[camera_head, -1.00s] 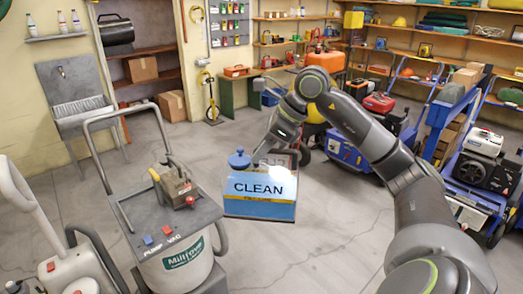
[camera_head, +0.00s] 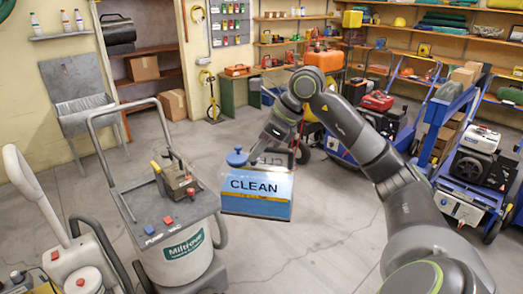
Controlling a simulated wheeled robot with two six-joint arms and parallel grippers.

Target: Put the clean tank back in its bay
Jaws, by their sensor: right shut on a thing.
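The clean tank (camera_head: 257,190) is a blue box marked CLEAN with a round blue cap at its top left. It hangs in the air in the middle of the view, tilted slightly. My right gripper (camera_head: 268,158) is shut on the tank at its top; the fingers are partly hidden. Left of the tank stands the carpet machine (camera_head: 185,255), a white drum marked Miltrow with a grey top, PUMP and VAC switches and a tall looped handle. Which part is the tank's bay I cannot tell. My left gripper is not in view.
A second white machine (camera_head: 75,262) with a pale handle stands at the lower left. Blue-framed machines (camera_head: 470,180) line the right side, and a sink (camera_head: 80,100) is on the left wall. Open concrete floor (camera_head: 310,245) lies under and right of the tank.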

